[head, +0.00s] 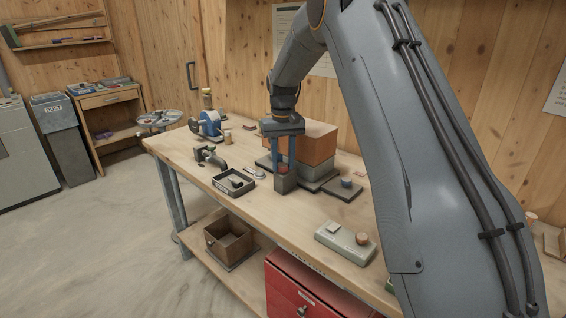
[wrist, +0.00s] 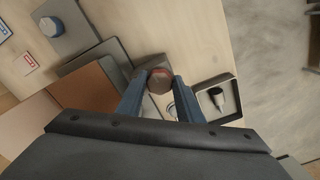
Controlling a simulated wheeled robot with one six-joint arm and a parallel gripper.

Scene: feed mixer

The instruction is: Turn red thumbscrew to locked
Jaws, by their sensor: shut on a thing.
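The red thumbscrew (wrist: 159,79) is a round, dull red knob on a small grey block. In the wrist view it sits between the tips of my gripper (wrist: 158,84). In the head view my gripper (head: 283,168) points straight down over the grey block (head: 284,184), with its blue fingers closed around the knob. The knob (head: 283,171) is mostly hidden there by the fingers. No lock marking or pointer on the knob can be read in either view.
An orange-brown box (head: 312,143) on a grey base stands right behind my gripper. A black tray (head: 233,182) with a dark tool lies to the left.

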